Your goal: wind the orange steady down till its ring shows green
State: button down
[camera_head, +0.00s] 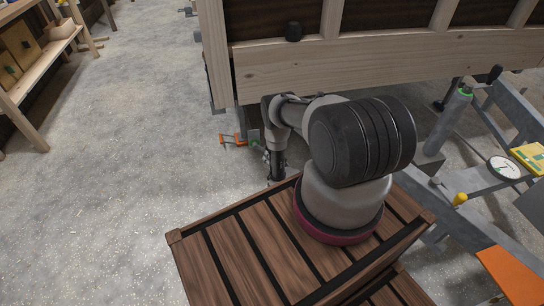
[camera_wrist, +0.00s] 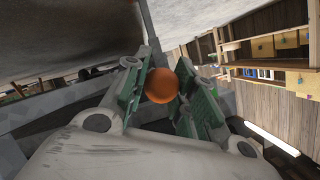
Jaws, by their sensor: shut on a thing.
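The orange steady (camera_head: 228,141) shows only in part in the head view, low beside the trailer's corner and left of my arm. In the wrist view an orange ball knob (camera_wrist: 162,88) sits between the green-padded fingers of my gripper (camera_wrist: 168,82), which is shut on it. A grey rod runs up behind the knob. In the head view my gripper is mostly hidden behind my arm, close to the steady. I cannot make out the orange steady's ring or its colour.
The wooden trailer wall (camera_head: 370,57) stands just beyond my arm. A grey steady with a green ring (camera_head: 466,91) and a round white dial (camera_head: 504,167) are at the right, by the metal frame. A wooden bench (camera_head: 40,68) stands far left; the concrete floor between is clear.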

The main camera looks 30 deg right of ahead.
jog(key=shift+a+f, duration=0.4)
jog(key=shift+f, duration=0.1)
dwell(0.3)
jog(key=c, duration=1.1)
grip_release()
jog(key=shift+c, duration=0.2)
jog(key=shift+s, duration=0.1)
jog(key=v, duration=1.1)
jog(key=shift+s+r, duration=0.25)
jog(key=shift+s, duration=0.1)
